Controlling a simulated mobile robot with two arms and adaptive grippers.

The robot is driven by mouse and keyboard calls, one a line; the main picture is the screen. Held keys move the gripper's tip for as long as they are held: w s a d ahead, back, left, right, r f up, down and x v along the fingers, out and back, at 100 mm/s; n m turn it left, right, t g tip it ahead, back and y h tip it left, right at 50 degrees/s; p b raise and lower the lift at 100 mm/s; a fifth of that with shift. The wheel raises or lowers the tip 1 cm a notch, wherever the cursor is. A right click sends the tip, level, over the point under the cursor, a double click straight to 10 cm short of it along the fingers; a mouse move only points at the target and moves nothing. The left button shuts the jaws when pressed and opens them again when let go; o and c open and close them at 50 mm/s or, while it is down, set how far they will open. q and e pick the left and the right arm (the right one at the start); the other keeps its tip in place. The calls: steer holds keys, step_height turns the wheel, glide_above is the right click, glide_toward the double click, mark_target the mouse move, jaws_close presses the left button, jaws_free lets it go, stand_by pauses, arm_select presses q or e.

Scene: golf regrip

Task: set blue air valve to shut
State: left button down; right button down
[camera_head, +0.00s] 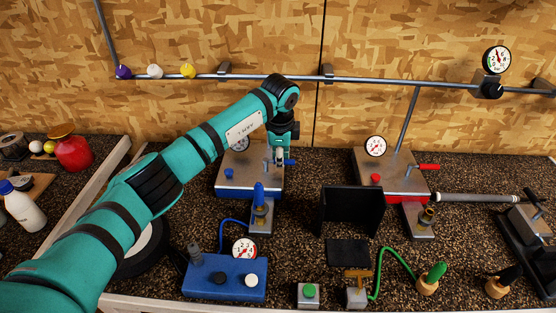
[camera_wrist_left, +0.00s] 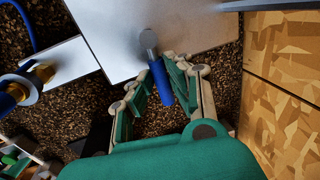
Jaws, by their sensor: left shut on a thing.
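The blue air valve has a blue lever (camera_head: 291,162) on a silver stem at the right side of a blue-edged metal base (camera_head: 232,178). The lever points to the right in the head view. In the left wrist view the blue lever (camera_wrist_left: 160,84) runs from a round silver cap (camera_wrist_left: 148,40) down between my fingers. My left gripper (camera_wrist_left: 158,88) is shut on this lever. In the head view the left gripper (camera_head: 280,154) is over the back right of the base, partly hidden by its own wrist. My right gripper is not in view.
A similar red-edged base (camera_head: 375,187) with a red lever (camera_head: 429,167) stands to the right. A metal pipe (camera_head: 400,82) runs along the back wall. A blue box (camera_head: 222,279) with a gauge and a black panel (camera_head: 352,210) stand in front.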

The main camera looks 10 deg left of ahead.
arm_select(q)
steer(key=shift+w, duration=0.1)
stand_by(0.4)
steer(key=c, duration=1.3)
jaws_free()
steer(key=shift+o, duration=0.2)
steer(key=shift+r, duration=0.25)
step_height(320, 180, up, 11)
steer(key=s, duration=0.2)
steer(key=shift+s+d+r, duration=0.15)
steer(key=shift+s+d, duration=0.05)
